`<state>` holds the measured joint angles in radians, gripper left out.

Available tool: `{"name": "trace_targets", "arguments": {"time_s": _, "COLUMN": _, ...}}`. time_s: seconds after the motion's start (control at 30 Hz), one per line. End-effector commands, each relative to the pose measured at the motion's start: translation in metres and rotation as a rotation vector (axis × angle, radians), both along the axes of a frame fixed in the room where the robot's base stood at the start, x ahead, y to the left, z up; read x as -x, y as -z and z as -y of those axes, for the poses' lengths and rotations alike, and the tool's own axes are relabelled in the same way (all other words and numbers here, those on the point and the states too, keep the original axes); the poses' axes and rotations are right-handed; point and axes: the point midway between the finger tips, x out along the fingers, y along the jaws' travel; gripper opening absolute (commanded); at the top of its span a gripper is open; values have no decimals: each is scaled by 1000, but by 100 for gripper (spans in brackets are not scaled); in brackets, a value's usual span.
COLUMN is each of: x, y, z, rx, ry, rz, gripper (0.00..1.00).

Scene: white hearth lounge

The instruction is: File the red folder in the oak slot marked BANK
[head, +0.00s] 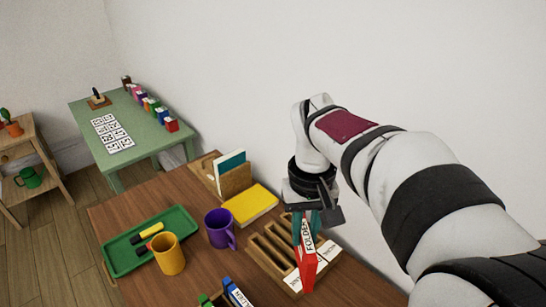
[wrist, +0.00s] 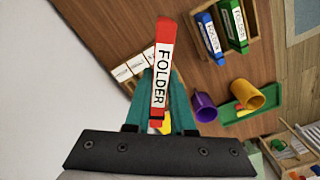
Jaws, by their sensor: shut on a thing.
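The red folder (head: 306,266), with a white label reading FOLDER on its spine, hangs roughly upright under my gripper (head: 307,222). My gripper's teal fingers are shut on it; the wrist view also shows the folder (wrist: 162,65) between them. The oak rack (head: 257,256) stands on the brown table, with several slots and white labels along its front. The folder overlaps the rack's right part in the head view and hides some of it. I cannot tell whether its lower end is inside a slot. The labels are too small to read surely, so I cannot pick out BANK.
A purple mug (head: 219,228) stands left of the rack. A yellow book (head: 250,205) and a wooden holder (head: 234,180) are behind. A green tray (head: 119,262) with markers and a yellow mug (head: 168,254) are farther left. A blue folder (head: 236,292) stands at the front. The wall is close behind.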

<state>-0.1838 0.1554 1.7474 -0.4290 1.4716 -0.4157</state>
Motion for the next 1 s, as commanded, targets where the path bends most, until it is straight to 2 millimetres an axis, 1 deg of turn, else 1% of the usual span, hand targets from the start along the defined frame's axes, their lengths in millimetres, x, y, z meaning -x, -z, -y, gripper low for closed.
{"name": "trace_targets", "arguments": {"time_s": 0.03, "x": -4, "y": -3, "z": 10, "rx": 0, "ry": 20, "rz": 1, "gripper": 0}}
{"name": "trace_targets", "arguments": {"time_s": 0.13, "x": -12, "y": -8, "z": 26, "rx": -1, "ry": 39, "rz": 2, "gripper": 0}}
{"name": "trace_targets", "arguments": {"time_s": 0.2, "x": -23, "y": -9, "z": 32, "rx": -3, "ry": 17, "rz": 1, "gripper": 0}}
{"name": "trace_targets", "arguments": {"time_s": 0.27, "x": -35, "y": -6, "z": 29, "rx": -3, "ry": -28, "rz": 0, "gripper": 0}}
{"name": "trace_targets", "arguments": {"time_s": 0.37, "x": -51, "y": 1, "z": 19, "rx": -4, "ry": -115, "rz": 0, "gripper": 0}}
{"name": "trace_targets", "arguments": {"time_s": 0.47, "x": -68, "y": 11, "z": 4, "rx": -4, "ry": -212, "rz": -1, "gripper": 0}}
{"name": "trace_targets", "arguments": {"time_s": 0.6, "x": -89, "y": 29, "z": -23, "rx": -4, "ry": -364, "rz": -2, "gripper": 0}}
{"name": "trace_targets", "arguments": {"time_s": 0.7, "x": -102, "y": 43, "z": -43, "rx": -4, "ry": -467, "rz": -1, "gripper": 0}}
{"name": "trace_targets", "arguments": {"time_s": 0.83, "x": -113, "y": 57, "z": -63, "rx": -4, "ry": -572, "rz": 0, "gripper": 0}}
{"name": "trace_targets", "arguments": {"time_s": 0.9, "x": -115, "y": 62, "z": -69, "rx": -4, "ry": -602, "rz": 0, "gripper": 0}}
{"name": "trace_targets", "arguments": {"time_s": 1.0, "x": -117, "y": 63, "z": -71, "rx": -4, "ry": -613, "rz": 2, "gripper": 0}}
